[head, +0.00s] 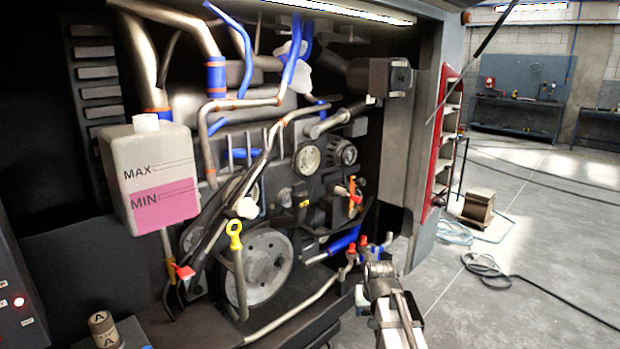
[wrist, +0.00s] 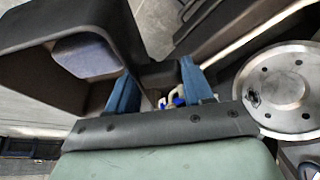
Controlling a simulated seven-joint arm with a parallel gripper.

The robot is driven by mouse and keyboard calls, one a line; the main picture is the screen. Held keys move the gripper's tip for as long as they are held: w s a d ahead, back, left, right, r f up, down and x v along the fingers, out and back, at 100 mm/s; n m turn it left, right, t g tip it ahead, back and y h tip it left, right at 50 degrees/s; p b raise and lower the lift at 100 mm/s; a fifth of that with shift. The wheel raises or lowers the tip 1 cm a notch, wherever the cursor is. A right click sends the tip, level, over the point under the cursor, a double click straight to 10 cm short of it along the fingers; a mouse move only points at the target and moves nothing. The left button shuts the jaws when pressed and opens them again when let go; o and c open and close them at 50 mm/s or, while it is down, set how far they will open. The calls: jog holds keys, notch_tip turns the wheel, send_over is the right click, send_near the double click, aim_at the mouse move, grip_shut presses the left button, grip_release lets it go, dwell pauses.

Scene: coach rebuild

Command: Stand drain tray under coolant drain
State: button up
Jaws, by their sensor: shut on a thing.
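In the wrist view my gripper (wrist: 158,70) has its two blue fingers shut on a dark part that joins the dark open drain tray (wrist: 28,75). The tray lies to the left and looks tilted in this view; a bluish-grey patch shows inside it. I do not make out the tray or the fingertips in the head view, where my arm is at bottom centre-right. Small red-topped fittings (head: 351,249) sit low on the engine there, and a red-handled tap (head: 184,271) sits lower left. I cannot tell which is the coolant drain.
The large pulley (head: 264,268) is left of my arm in the head view and at right in the wrist view (wrist: 284,92). A coolant tank (head: 150,165) hangs at left. A yellow-ringed dipstick (head: 235,232) stands before the pulley. Open floor (head: 540,230) lies to the right.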

jog(key=s+r, duration=0.3)
jog(key=s, duration=0.3)
